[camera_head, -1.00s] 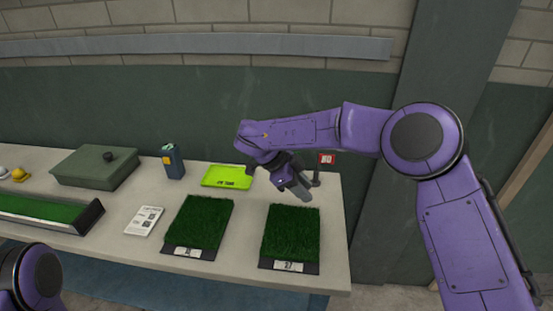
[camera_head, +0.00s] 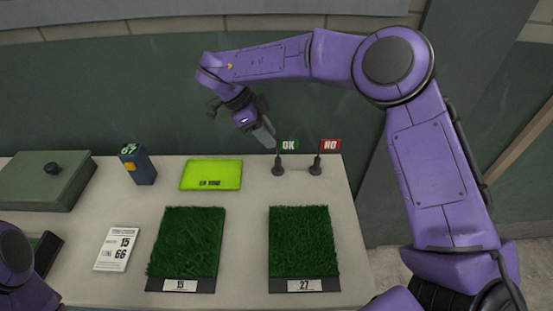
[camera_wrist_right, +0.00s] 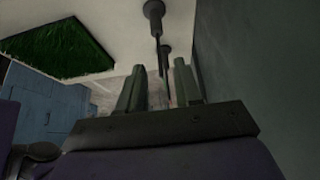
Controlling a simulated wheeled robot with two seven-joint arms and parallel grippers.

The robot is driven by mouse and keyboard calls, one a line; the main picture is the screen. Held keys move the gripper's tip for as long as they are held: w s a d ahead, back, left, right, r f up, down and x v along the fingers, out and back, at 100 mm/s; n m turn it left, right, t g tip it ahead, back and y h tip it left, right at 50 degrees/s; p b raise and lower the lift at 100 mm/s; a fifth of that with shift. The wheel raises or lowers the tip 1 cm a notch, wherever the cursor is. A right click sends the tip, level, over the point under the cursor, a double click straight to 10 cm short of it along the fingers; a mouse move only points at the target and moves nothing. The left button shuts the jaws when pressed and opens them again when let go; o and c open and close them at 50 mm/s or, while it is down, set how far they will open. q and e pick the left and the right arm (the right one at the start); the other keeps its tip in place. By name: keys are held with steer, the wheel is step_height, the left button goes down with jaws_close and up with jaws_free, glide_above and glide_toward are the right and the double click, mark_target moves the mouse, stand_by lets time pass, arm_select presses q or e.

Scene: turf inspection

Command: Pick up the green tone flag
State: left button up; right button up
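The green tone flag (camera_head: 289,146), marked OK, stands upright on a small dark base at the back of the table. A red flag (camera_head: 329,146) marked NO stands just right of it. My right gripper (camera_head: 266,138) is just left of the green flag, near its height and above the table's back edge. In the right wrist view its two fingers (camera_wrist_right: 159,66) are apart with nothing held. Two dark flag stands (camera_wrist_right: 153,10) show there beyond the fingers; which is which I cannot tell.
A bright green tablet (camera_head: 211,174) lies left of the flags. Two turf samples (camera_head: 187,242) (camera_head: 303,242) lie in front. A blue-grey device (camera_head: 137,166), a printed card (camera_head: 117,249) and a green case (camera_head: 46,183) are further left. A dark green wall (camera_head: 120,95) rises behind.

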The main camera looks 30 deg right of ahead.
mark_target(284, 153)
steer(key=p+x, duration=0.1)
steer(key=x, duration=0.7)
steer(key=shift+s+d+f, duration=0.15)
steer(key=shift+s+d, duration=0.1)
steer(key=shift+d, duration=0.1)
steer(key=shift+a, duration=0.1)
jaws_close()
